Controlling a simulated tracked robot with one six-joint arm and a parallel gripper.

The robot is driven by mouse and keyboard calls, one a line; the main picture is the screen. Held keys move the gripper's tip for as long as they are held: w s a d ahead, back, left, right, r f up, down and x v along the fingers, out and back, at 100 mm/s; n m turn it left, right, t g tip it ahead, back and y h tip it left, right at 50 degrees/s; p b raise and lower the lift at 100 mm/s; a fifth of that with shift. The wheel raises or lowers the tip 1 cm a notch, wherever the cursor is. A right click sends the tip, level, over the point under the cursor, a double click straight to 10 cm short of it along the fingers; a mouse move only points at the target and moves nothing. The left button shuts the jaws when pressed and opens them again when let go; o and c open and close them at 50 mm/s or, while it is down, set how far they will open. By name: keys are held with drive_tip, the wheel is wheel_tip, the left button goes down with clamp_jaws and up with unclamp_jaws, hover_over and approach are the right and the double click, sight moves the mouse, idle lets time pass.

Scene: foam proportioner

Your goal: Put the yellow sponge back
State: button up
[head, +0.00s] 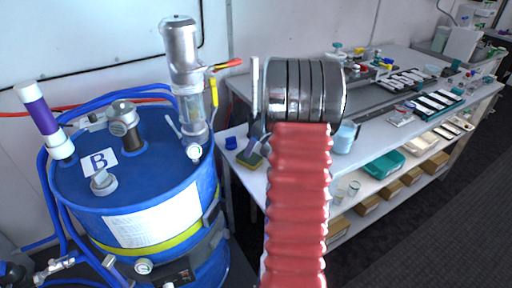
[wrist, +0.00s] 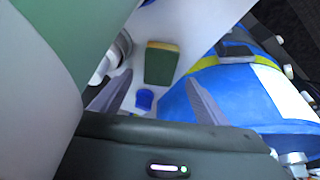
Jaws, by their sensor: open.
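The yellow sponge (wrist: 161,65), with a dark green face, lies on the white table in the wrist view, just beyond my fingertips. In the head view the sponge (head: 250,159) is near the table's left end, beside the blue drum. My gripper (wrist: 160,77) is open and empty, its fingers spread to either side of the view below the sponge. In the head view my red arm and metal wrist hide most of the gripper. A small blue object (wrist: 145,99) lies near the sponge, closer to my gripper; it also shows in the head view (head: 231,143).
A blue drum (head: 140,190) labelled B, with hoses and a clear metal-topped cylinder (head: 183,75), stands left of the table. Bottles and racks crowd the table (head: 350,140) farther right. A large white and green surface (wrist: 55,50) fills the wrist view's upper left.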

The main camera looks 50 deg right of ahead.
drive_tip(key=shift+a, duration=0.1)
idle(0.5)
drive_tip(key=s+a+r, duration=0.1)
drive_tip(key=a+r, duration=0.6)
drive_tip(key=a, duration=0.5)
drive_tip(key=a+r, duration=0.6)
drive_tip(key=a, duration=0.6)
drive_tip(key=s+a+r+m+t, duration=0.1)
drive_tip(key=s+a+r, duration=0.1)
drive_tip(key=s+a, duration=1.5)
drive_tip(key=a, duration=0.3)
drive_tip(key=shift+s+r, duration=0.2)
drive_tip(key=shift+s, duration=0.15)
